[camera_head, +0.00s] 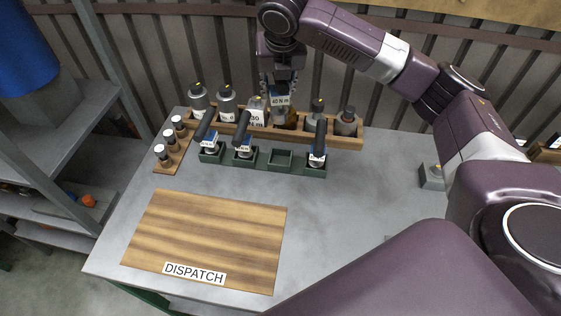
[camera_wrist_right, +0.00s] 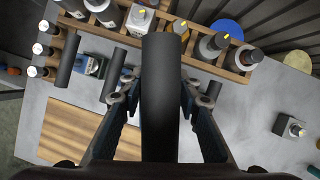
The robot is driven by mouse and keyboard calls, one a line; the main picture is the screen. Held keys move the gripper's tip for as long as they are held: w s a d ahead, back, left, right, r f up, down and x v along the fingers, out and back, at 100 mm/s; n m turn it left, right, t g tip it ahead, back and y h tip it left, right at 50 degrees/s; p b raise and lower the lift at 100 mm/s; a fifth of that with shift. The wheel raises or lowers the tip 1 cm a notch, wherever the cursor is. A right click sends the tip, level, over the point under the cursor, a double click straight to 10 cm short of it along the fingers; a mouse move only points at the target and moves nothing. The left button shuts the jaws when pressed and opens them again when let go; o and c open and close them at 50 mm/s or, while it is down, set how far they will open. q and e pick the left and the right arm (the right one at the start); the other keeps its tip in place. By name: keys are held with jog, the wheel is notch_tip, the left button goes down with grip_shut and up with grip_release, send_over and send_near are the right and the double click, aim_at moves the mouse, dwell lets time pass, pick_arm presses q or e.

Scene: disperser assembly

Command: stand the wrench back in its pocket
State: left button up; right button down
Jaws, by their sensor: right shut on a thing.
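My right gripper (camera_head: 281,80) is shut on the wrench and holds it above the wooden rack. The wrench's thick black handle (camera_wrist_right: 160,125) lies between the fingers in the wrist view. Its label (camera_head: 280,100) reads 40 N m in the head view; its lower end is hard to make out against the rack. Three other black-handled wrenches stand tilted in dark green pockets, at the left (camera_head: 209,137), second (camera_head: 243,137) and right end (camera_head: 319,140). The third green pocket (camera_head: 280,160) from the left is empty. My left gripper is not in view.
The DISPATCH board (camera_head: 205,235) is bare. A grey block (camera_head: 431,177) stands at the right.

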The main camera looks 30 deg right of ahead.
aim_at(283, 122)
jog(key=shift+n, duration=0.4)
jog(key=f+p, duration=0.1)
jog(key=f, duration=0.5)
jog(key=f+p, duration=0.1)
jog(key=f, duration=0.5)
jog(key=f+p, duration=0.1)
jog(key=f, duration=0.6)
jog(key=shift+w+d+f+p, duration=0.1)
jog(key=shift+w+d+p, duration=0.1)
jog(key=shift+w+p, duration=0.15)
jog(key=shift+s, duration=0.1)
jog(key=c, duration=1.4)
grip_release()
jog(key=shift+s+f, duration=0.1)
jog(key=shift+c, duration=0.2)
jog(key=b+v, duration=0.1)
jog(key=v, duration=1.1)
jog(key=shift+d+b, duration=0.15)
jog(key=shift+b, duration=0.2)
